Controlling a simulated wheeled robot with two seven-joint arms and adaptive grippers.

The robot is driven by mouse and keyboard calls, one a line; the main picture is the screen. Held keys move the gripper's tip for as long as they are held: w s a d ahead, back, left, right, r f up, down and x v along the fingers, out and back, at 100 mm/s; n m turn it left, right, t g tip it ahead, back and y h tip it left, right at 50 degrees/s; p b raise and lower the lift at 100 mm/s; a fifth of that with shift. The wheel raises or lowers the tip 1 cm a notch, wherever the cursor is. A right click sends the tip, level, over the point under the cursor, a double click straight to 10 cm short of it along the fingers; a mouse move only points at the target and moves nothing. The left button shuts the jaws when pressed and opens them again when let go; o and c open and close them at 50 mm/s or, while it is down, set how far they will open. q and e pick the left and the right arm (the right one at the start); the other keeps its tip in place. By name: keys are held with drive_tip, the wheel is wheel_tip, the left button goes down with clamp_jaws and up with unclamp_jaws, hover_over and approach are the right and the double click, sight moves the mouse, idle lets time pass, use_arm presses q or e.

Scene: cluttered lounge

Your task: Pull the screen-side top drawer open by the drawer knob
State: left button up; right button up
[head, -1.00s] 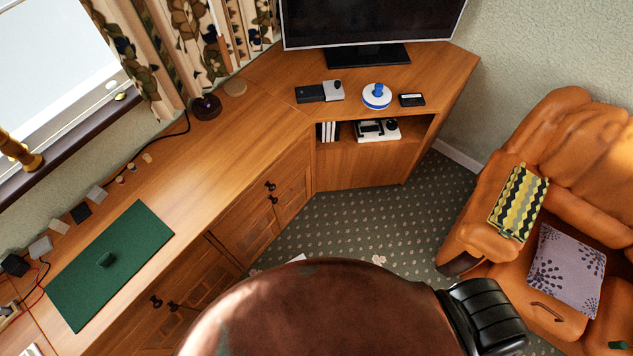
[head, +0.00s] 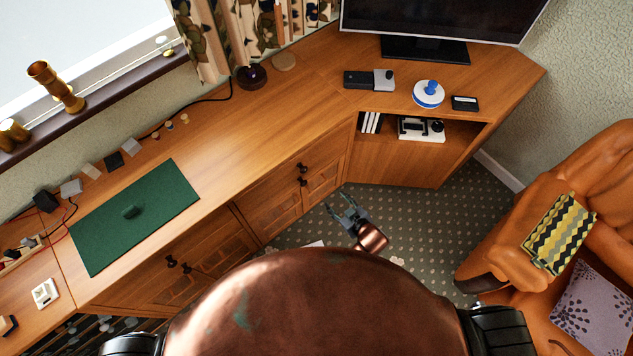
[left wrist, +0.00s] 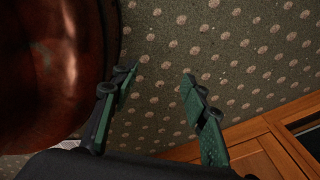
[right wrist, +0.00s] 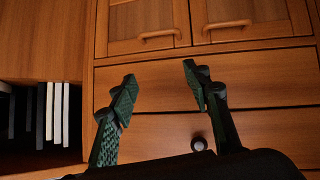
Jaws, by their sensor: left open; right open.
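The screen-side drawers are under the desk, left of the open shelf. The top drawer front (head: 276,190) looks shut. Its dark round knob (head: 301,168) also shows in the right wrist view (right wrist: 199,144), beyond and between the fingers, low in that picture. A second dark knob (head: 302,181) sits just below it. My right gripper (head: 343,207) is open and empty, in front of the drawers and apart from the knob; its fingers also show in the right wrist view (right wrist: 157,90). My left gripper (left wrist: 160,82) is open and empty over the carpet, out of the head view.
The wooden desk (head: 240,150) carries a green mat (head: 160,200) and small items. The screen (head: 440,20) stands at the back right above the open shelf (head: 385,160). Another drawer pair has knobs (head: 171,261) at left. An orange armchair (head: 500,240) stands right. Patterned carpet lies between.

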drive_tip(key=n+t+y, duration=0.1)
drive_tip(key=t+y, duration=0.1)
approach(305, 171)
drive_tip(key=w+f, duration=0.1)
drive_tip(key=w, duration=0.1)
drive_tip(key=shift+n+y, duration=0.3)
drive_tip(key=b+x, duration=0.1)
drive_tip(key=x, duration=0.2)
drive_tip(key=b+x, duration=0.1)
drive_tip(key=x, duration=0.3)
drive_tip(key=shift+w+a+f+b, duration=0.1)
drive_tip(key=shift+a+b, duration=0.3)
drive_tip(key=shift+a, duration=0.1)
use_arm(q)
drive_tip(key=s+f, duration=0.2)
drive_tip(key=f, duration=0.1)
drive_tip(key=shift+s+d, duration=0.15)
drive_tip(key=shift+s, duration=0.15)
use_arm(e)
drive_tip(key=shift+c, duration=0.6)
